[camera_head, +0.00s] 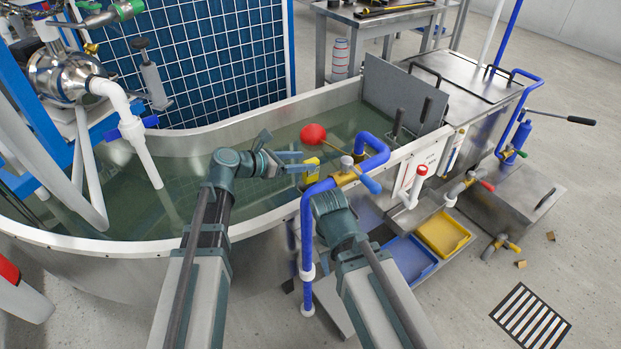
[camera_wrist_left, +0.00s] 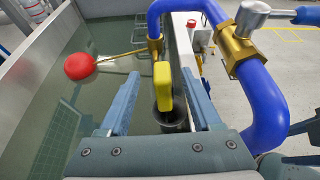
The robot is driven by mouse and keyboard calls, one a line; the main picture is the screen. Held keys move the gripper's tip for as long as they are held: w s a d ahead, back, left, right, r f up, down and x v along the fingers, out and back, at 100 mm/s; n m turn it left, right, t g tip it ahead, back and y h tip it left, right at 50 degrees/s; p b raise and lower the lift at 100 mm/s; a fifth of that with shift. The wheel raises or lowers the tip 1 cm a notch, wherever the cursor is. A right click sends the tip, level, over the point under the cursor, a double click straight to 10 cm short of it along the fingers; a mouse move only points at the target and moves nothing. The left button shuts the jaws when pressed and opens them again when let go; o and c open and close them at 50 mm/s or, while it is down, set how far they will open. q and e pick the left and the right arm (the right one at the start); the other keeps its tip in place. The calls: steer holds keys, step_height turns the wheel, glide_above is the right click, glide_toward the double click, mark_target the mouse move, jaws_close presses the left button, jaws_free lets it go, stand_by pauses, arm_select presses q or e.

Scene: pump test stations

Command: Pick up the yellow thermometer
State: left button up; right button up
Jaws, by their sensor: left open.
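The yellow thermometer (camera_head: 311,166) stands at the tank's near rim, beside the blue pipe, in the head view. In the left wrist view the thermometer (camera_wrist_left: 163,84) is upright, with a dark round holder below it. My left gripper (camera_head: 304,161) reaches in from the left and is open at the thermometer. In the left wrist view its two fingers (camera_wrist_left: 161,76) lie on either side of the thermometer, with a gap visible on both sides. My right arm comes up in front of the tank; its jaws are not clear to see.
A blue pipe (camera_head: 306,232) with a brass valve (camera_head: 345,178) rises close to the right of the thermometer. A red float ball (camera_head: 313,134) on a brass rod is just behind it. Blue (camera_head: 410,258) and yellow (camera_head: 443,233) trays sit at the lower right.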

mark_target(318, 162)
arm_select(q)
steer(key=shift+w+d+f, duration=0.25)
steer(key=shift+w+d, duration=0.05)
steer(key=shift+d, duration=0.2)
steer(key=b+x, duration=0.2)
steer(key=x, duration=0.3)
steer(key=shift+d+f+b, duration=0.1)
steer(key=shift+f+b, duration=0.15)
steer(key=shift+b, duration=0.05)
steer(key=shift+s, duration=0.1)
jaws_close()
